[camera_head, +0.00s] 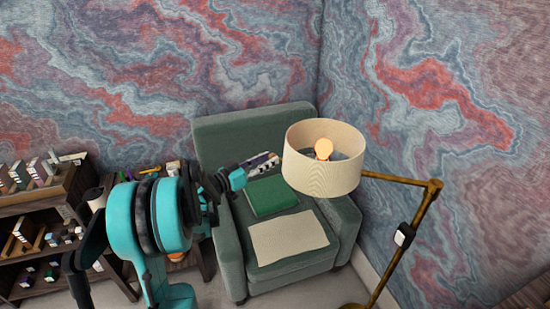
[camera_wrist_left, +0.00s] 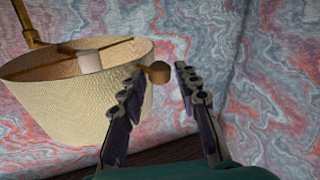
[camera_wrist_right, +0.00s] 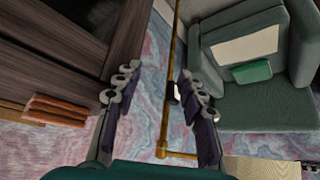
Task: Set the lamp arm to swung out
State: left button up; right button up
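The floor lamp has a cream shade (camera_head: 322,172) with a lit bulb. Its brass arm (camera_head: 400,180) runs from the shade right to a joint (camera_head: 434,187) atop the slanting pole (camera_head: 405,250). My left gripper (camera_head: 264,163) is just left of the shade. In the left wrist view its fingers (camera_wrist_left: 158,84) are open, with a small brown knob (camera_wrist_left: 158,72) by the shade (camera_wrist_left: 75,105) showing between the tips; I cannot tell its depth. In the right wrist view my right gripper (camera_wrist_right: 159,76) is open, with the brass pole (camera_wrist_right: 171,100) showing between its fingers, seemingly beyond them.
A green armchair (camera_head: 240,130) with a green book (camera_head: 270,196) and a cream cloth (camera_head: 288,237) stands behind the lamp. A shelf (camera_head: 20,255) with small items is at the left. Marbled walls close the back.

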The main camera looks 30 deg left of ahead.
pick_arm(q)
jog(key=shift+x, duration=1.35)
grip_shut()
